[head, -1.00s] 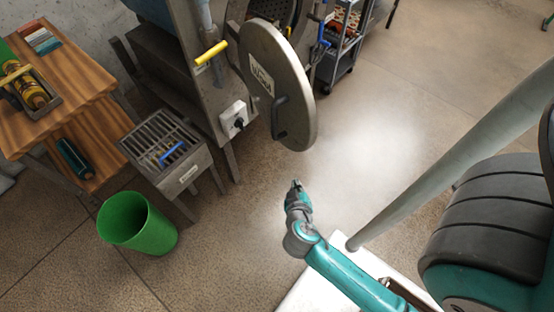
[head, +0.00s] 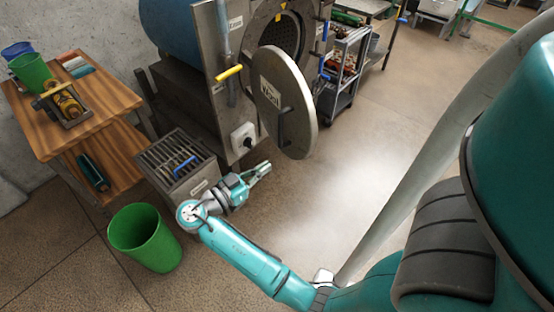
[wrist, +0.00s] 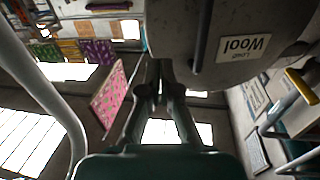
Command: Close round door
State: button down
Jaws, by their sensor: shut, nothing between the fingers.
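The round door (head: 286,100) is a grey metal disc with a "Wool" label and a dark handle (head: 283,122). It stands swung open from the machine's round opening (head: 284,35), which shows dark behind it. In the wrist view the door (wrist: 215,45) fills the upper middle, upside down, with its label and handle visible. My gripper (head: 266,167) is in front of and below the door, to the left of its lower edge, and looks apart from it. In the wrist view its fingers (wrist: 159,70) are together and empty.
A grate-topped metal box (head: 180,165) and a green bin (head: 145,237) stand left of my arm. A wooden table (head: 80,120) is farther left. The machine has a yellow handle (head: 229,72). A wheeled shelf (head: 343,75) stands behind right. Floor to the right is open.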

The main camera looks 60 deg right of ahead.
aim_at(304, 141)
jog(key=x, duration=1.3)
jog(key=shift+s+d, duration=0.15)
jog(key=shift+d, duration=0.05)
